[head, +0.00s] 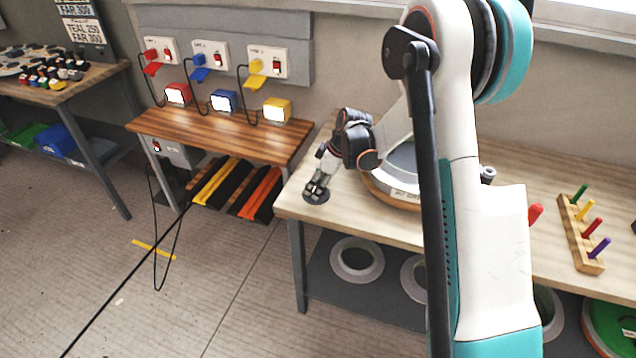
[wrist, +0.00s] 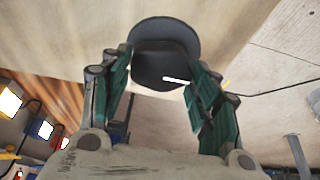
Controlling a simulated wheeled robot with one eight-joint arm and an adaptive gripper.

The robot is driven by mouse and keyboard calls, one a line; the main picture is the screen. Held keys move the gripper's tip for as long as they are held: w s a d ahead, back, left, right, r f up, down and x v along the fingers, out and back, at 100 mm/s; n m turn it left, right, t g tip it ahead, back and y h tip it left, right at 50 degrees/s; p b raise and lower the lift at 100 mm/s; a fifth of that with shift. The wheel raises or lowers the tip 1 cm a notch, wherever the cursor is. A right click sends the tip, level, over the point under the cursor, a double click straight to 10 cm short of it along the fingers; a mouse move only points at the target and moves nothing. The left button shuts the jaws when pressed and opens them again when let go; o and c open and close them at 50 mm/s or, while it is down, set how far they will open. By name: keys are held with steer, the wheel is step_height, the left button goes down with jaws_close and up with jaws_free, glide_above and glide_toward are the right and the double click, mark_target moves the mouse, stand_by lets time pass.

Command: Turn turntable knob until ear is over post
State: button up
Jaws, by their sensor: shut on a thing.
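My gripper (head: 318,186) points down at the near left corner of the light wooden table. Its teal-padded fingers are shut on the dark knob (wrist: 165,72), which has a short white mark and a round dark disc (wrist: 165,30) beyond it. The disc also shows under my fingertips in the head view (head: 316,196). The turntable (head: 386,190), round with a wooden rim and a pale grey mould on top, stands to the right, largely hidden behind my arm. A small grey cylinder (head: 488,175) shows right of my arm; I cannot tell if it is the post. I cannot make out the ear.
A wooden rack of coloured pegs (head: 581,235) and a red handle (head: 535,213) are on the table's right. Ring-shaped moulds (head: 357,259) lie on the lower shelf. A bench (head: 215,135) with red, blue and yellow lamps stands left, with a gap between. Cables hang beside it.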

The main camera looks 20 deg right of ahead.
steer(key=o, duration=1.1)
steer(key=shift+c, duration=0.2)
steer(key=v, duration=1.2)
steer(key=shift+w, duration=0.1)
